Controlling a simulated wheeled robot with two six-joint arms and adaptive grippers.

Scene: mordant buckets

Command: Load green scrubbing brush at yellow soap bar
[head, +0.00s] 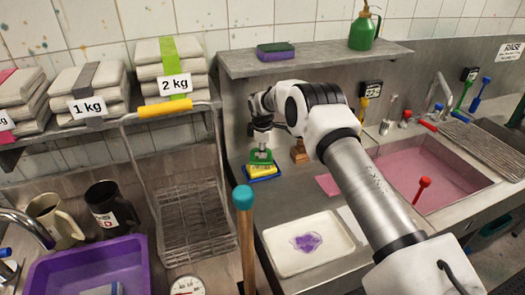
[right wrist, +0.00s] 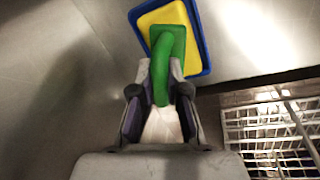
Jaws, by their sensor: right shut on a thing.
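My right gripper (head: 262,146) points down at the back of the steel counter and is shut on the green scrubbing brush (head: 261,157). In the right wrist view the fingers (right wrist: 160,95) grip the brush's arched green handle (right wrist: 165,60). The yellow soap bar (head: 262,171) lies in a blue dish (head: 275,177) right below the brush. In the right wrist view the brush's far end overlaps the yellow soap (right wrist: 165,18) inside the blue rim (right wrist: 205,45). I cannot tell whether the brush touches the soap. My left gripper is not in view.
A wooden block (head: 299,151) stands just right of the dish. A white tray (head: 307,262) with a purple stain lies in front. A wire rack (head: 190,215) is at left, and a shelf (head: 310,60) hangs above. A pink-filled sink (head: 440,180) is at right.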

